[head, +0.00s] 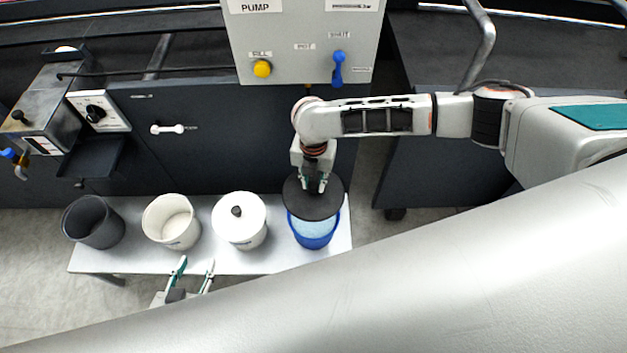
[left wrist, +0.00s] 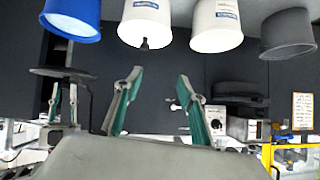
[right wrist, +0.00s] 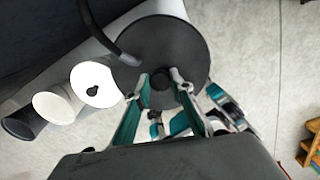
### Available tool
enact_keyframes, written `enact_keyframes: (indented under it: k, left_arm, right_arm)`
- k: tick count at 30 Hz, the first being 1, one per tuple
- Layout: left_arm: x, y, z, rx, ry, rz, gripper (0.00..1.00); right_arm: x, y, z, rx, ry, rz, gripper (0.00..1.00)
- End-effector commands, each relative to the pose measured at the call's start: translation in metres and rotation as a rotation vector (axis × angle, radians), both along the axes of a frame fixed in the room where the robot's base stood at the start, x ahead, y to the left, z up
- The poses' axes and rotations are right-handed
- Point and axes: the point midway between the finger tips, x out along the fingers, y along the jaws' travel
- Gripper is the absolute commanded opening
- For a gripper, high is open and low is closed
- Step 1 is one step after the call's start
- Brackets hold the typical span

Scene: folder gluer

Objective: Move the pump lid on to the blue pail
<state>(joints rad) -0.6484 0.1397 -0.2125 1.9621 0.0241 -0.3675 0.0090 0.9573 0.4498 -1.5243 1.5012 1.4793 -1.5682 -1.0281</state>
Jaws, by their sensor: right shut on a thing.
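The pump lid, a flat black disc (head: 300,205), is over the blue pail (head: 317,239). It is set back, so pale blue contents show at the pail's front. In the upside-down left wrist view, a gap separates the lid (left wrist: 62,73) from the blue pail (left wrist: 72,22), so the lid hangs above it. My right gripper (head: 316,186) is shut on the lid's centre knob; the grip shows in the right wrist view, where the lid (right wrist: 165,50) hides the pail. My left gripper (head: 192,268) is open and empty, in front of the white pails.
On the pale bench (head: 150,259) stand a dark grey pail (head: 93,222), an open white pail (head: 172,222) and a white pail with a white lid (head: 239,221). A dark tube (right wrist: 112,38) reaches the black lid's edge. The pump panel (head: 305,50) hangs behind.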

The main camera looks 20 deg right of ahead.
Motion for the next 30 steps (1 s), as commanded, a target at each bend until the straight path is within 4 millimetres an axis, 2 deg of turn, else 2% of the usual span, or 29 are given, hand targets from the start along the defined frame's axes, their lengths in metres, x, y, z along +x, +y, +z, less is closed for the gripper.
enact_keyframes:
  k: [1, 14, 18, 30]
  left_arm:
    - [-0.001, 0.000, -0.009, 0.000, 0.004, 0.000, 0.40]
    - [-0.011, 0.000, -0.048, 0.001, 0.030, 0.000, 0.40]
    - [-0.016, 0.001, -0.065, 0.012, 0.044, -0.004, 0.40]
    - [-0.007, 0.011, -0.081, 0.047, 0.026, -0.004, 0.40]
  right_arm:
    - [0.000, 0.000, -0.008, 0.001, 0.001, 0.000, 0.00]
    - [-0.001, 0.000, -0.035, 0.001, 0.003, -0.002, 0.00]
    - [-0.001, 0.000, -0.049, 0.001, 0.005, -0.002, 0.00]
    - [-0.002, 0.000, -0.086, 0.001, 0.008, -0.002, 0.00]
